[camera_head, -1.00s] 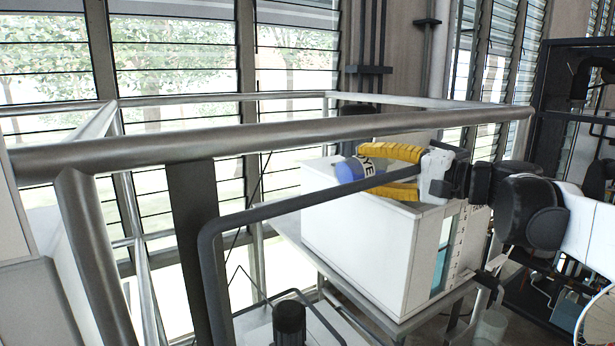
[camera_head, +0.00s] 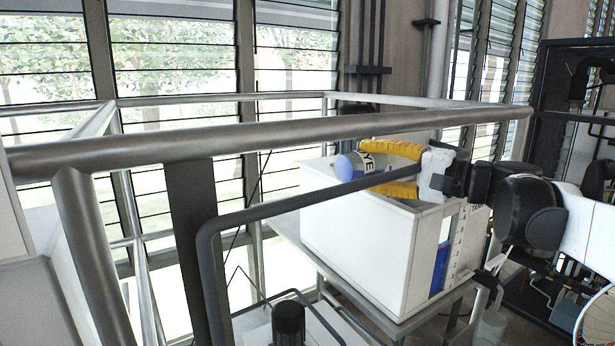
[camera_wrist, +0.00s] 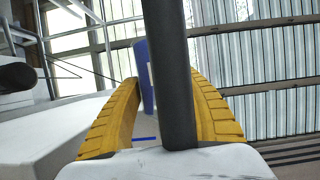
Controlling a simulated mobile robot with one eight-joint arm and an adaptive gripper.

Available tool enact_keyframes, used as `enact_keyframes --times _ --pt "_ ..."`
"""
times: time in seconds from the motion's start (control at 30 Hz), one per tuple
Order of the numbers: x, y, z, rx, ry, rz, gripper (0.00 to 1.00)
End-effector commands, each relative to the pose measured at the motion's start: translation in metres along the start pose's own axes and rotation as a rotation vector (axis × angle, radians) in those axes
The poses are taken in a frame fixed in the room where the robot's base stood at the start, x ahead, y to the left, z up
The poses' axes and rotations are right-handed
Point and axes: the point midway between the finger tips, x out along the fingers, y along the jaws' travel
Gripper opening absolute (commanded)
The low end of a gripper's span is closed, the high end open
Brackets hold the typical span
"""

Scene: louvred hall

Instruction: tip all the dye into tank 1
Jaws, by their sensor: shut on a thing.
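The dye container (camera_head: 348,167) has a pale blue end and a dark band lettered "YE". It lies about on its side over the white tank (camera_head: 355,255), its blue end to the left. My gripper (camera_head: 370,169) is shut on it with yellow fingers above and below. In the wrist view the container (camera_wrist: 142,75) shows as a blue strip between the fingers, partly hidden by a dark bar. The tank's side window (camera_head: 439,268) is deep blue low down and paler above. The tank's number and its opening cannot be made out.
A thick metal rail (camera_head: 270,135) crosses in front. A dark bent pipe (camera_head: 265,212) runs across the tank's top and passes before the container. A dark motor-like cylinder (camera_head: 288,322) stands below. Louvred windows (camera_head: 175,60) line the back.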

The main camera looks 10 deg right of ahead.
Motion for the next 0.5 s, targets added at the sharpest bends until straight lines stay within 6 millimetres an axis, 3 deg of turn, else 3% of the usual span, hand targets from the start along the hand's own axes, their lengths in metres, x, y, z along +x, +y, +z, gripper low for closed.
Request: enact_keyframes --times 0.5 --pt "-0.0005 -0.0036 -0.0013 0.055 0.000 -0.022 0.14"
